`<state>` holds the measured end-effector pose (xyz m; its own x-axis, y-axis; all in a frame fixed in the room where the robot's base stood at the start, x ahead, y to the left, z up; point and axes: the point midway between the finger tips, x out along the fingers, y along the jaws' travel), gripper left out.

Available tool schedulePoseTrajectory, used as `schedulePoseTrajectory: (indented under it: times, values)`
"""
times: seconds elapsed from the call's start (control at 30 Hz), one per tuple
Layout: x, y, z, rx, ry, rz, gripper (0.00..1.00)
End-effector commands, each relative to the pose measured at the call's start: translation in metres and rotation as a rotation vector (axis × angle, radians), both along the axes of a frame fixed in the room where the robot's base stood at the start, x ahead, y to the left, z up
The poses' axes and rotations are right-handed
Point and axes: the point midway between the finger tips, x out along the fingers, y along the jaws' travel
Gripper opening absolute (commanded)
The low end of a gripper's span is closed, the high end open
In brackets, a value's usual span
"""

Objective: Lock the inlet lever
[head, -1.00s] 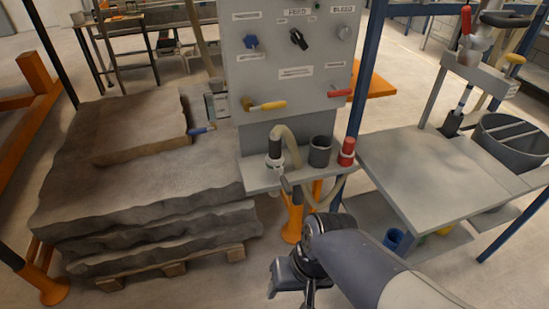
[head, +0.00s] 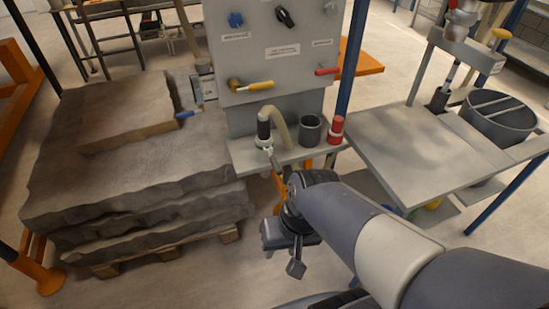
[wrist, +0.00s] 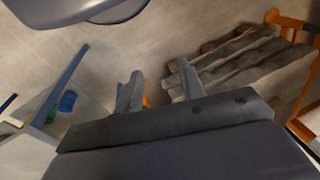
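The grey control panel (head: 272,50) carries a yellow-handled lever (head: 254,86) at lower left and a red-handled lever (head: 327,71) at lower right. A blue-handled lever (head: 188,113) sits left of the panel, beside the stone block. The labels are too small to read, so I cannot tell which lever is the inlet one. My gripper (head: 292,258) hangs low in front of the panel's shelf, apart from all levers. In the wrist view my gripper (wrist: 158,88) has its two fingers apart with nothing between them. No lever shows there.
The shelf (head: 240,152) under the panel holds a black-topped nozzle with a hose (head: 265,131), a dark cup (head: 310,129) and a red container (head: 336,129). The layered sandbed block (head: 130,165) fills the left. A grey table (head: 425,150) and blue post (head: 352,60) stand right.

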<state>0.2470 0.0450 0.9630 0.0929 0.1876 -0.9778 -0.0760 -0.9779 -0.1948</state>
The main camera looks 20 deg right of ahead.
Motion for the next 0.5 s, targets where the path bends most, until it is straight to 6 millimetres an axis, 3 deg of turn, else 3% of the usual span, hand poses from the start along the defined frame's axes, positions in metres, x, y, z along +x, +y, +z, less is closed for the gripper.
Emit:
schedulePoseTrajectory:
  times: [0.2, 0.43, 0.5]
  values:
    - [0.085, -0.016, 0.039, -0.080, -0.067, 0.037, 0.20]
    - [0.177, -0.035, 0.071, -0.173, -0.139, 0.074, 0.01]
    - [0.201, -0.041, 0.078, -0.197, -0.159, 0.083, 0.00]
